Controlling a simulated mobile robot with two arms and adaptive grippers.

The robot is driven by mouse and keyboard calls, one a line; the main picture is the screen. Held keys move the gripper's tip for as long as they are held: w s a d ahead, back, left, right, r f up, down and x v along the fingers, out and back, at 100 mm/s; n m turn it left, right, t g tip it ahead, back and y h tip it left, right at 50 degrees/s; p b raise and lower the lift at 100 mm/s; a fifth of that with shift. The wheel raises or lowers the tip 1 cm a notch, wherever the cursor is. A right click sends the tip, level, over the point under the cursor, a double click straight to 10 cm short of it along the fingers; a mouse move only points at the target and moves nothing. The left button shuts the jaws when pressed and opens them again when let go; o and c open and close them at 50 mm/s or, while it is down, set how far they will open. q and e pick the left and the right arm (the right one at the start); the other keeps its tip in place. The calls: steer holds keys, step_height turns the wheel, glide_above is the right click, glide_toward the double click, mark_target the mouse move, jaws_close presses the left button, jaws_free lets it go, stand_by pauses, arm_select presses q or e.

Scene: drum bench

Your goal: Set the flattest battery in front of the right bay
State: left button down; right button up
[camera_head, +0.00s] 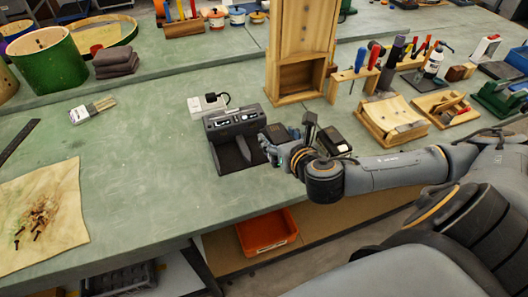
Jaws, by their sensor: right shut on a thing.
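A dark charger (232,125) stands on the green bench, with a row of small lit displays along its upper face and a base reaching forward. My right gripper (268,147) is at the right side of the charger, shut on a dark battery (275,132) beside the charger's right end. The fingers and wrist hide part of this battery, and I cannot tell whether it touches the bench. Another dark block, seemingly a battery (333,138), is just behind my right forearm. The displays are too small to read. My left gripper is not in view.
A white plug adapter (208,104) sits behind the charger. A wooden cabinet (298,75) rises behind my right gripper. Wooden blocks and tools crowd the right.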

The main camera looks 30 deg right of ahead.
steer(key=w+f, duration=0.6)
steer(key=shift+w+f, duration=0.15)
steer(key=shift+f, duration=1.55)
steer(key=shift+f, duration=0.15)
steer(key=o, duration=1.5)
steer(key=shift+o, duration=0.2)
steer(key=b+v, duration=0.1)
steer(key=v, duration=1.1)
